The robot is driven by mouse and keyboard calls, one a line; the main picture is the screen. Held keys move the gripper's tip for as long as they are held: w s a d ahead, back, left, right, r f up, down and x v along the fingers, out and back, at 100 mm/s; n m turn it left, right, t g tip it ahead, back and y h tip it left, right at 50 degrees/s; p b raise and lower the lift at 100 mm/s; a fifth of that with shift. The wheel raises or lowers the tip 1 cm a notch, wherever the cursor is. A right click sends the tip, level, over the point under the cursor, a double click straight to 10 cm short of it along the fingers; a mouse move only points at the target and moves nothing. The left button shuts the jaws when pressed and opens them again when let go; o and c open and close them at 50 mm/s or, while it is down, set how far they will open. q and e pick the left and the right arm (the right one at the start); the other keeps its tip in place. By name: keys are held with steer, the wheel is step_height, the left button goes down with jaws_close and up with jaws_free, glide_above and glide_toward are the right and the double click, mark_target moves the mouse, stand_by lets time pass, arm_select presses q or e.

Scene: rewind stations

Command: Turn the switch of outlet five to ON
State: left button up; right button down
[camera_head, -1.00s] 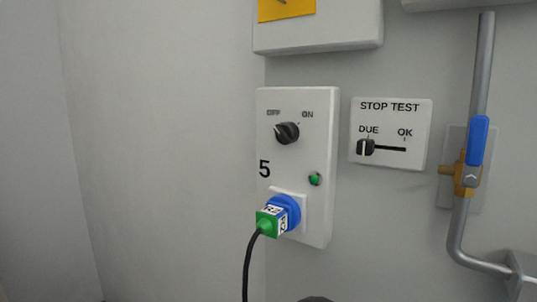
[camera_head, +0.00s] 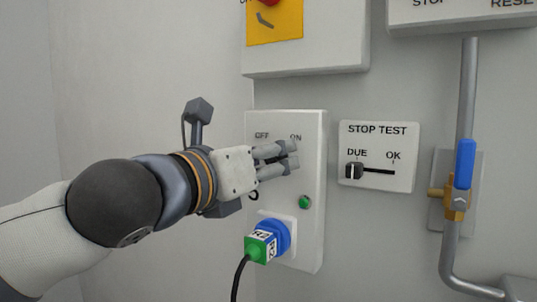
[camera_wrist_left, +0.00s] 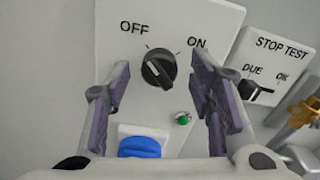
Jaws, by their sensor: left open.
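The outlet five panel (camera_head: 313,240) is a white box on the wall with OFF and ON labels. Its black rotary switch (camera_wrist_left: 158,68) shows in the left wrist view, its ridge slanting toward OFF at the upper left. My left gripper (camera_head: 290,156) is open in front of the switch and hides it in the head view. In the left wrist view the switch appears between the spread purple-padded fingers, which do not visibly hold it. My right gripper is not in view.
A blue plug (camera_head: 274,235) with a green end and black cable sits below the switch, near a green lamp (camera_head: 305,202). A STOP TEST plate (camera_head: 379,180) and a pipe with a blue valve handle (camera_head: 465,164) are to the right. A box (camera_head: 335,40) hangs above.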

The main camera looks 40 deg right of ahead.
arm_select(q)
steer(key=shift+w+d, duration=0.1)
steer(key=shift+d, duration=0.2)
steer(key=c, duration=1.2)
steer(key=shift+o, duration=0.2)
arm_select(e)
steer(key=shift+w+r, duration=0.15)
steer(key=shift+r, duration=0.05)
arm_select(q)
steer(key=m+p, duration=0.3)
steer(key=m, duration=1.4)
steer(key=shift+m+p, duration=0.3)
steer(key=shift+p, duration=0.1)
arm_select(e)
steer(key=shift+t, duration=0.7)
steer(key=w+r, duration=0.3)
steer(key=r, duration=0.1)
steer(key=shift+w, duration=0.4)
arm_select(q)
steer(key=shift+m, duration=0.3)
